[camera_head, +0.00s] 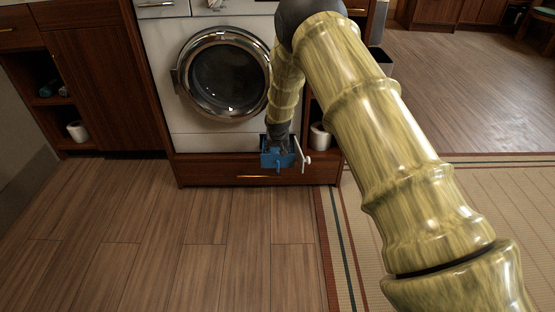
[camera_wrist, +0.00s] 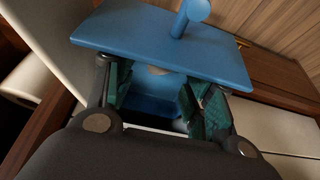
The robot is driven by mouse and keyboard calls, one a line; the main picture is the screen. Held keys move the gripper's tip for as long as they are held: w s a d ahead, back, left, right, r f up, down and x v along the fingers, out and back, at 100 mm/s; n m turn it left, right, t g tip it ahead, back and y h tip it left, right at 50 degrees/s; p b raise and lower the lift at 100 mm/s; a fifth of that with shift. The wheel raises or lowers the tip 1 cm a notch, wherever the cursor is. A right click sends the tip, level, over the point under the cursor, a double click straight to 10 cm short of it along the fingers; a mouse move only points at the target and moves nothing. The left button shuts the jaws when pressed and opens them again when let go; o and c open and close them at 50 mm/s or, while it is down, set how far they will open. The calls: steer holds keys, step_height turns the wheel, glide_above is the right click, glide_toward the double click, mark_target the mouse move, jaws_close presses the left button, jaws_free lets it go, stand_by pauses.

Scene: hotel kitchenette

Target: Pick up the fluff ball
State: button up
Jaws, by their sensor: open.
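In the wrist view my gripper (camera_wrist: 158,98) is open, its two dark green fingers spread apart beneath a blue plate with a peg on it. A small tan patch (camera_wrist: 158,70) shows between the fingers, partly covered by the plate; it may be the fluff ball, but I cannot tell for sure. The blue object (camera_wrist: 165,45) also shows in the head view (camera_head: 270,160), low in front of the washing machine. There my gripper (camera_head: 279,148) reaches down to it, and its fingers are mostly hidden. I see no clear fluff ball in the head view.
The washing machine (camera_head: 192,132) stands behind, above a wooden drawer front (camera_head: 225,172). A white roll (camera_head: 319,135) sits in a cubby to the right. A white knobbed piece (camera_head: 302,152) is beside the blue object. The wooden floor (camera_head: 170,235) in front is clear; a rug lies right.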

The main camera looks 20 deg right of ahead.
steer(key=shift+x, duration=1)
steer(key=shift+c, duration=0.4)
steer(key=c, duration=0.7)
steer(key=shift+r, duration=0.2)
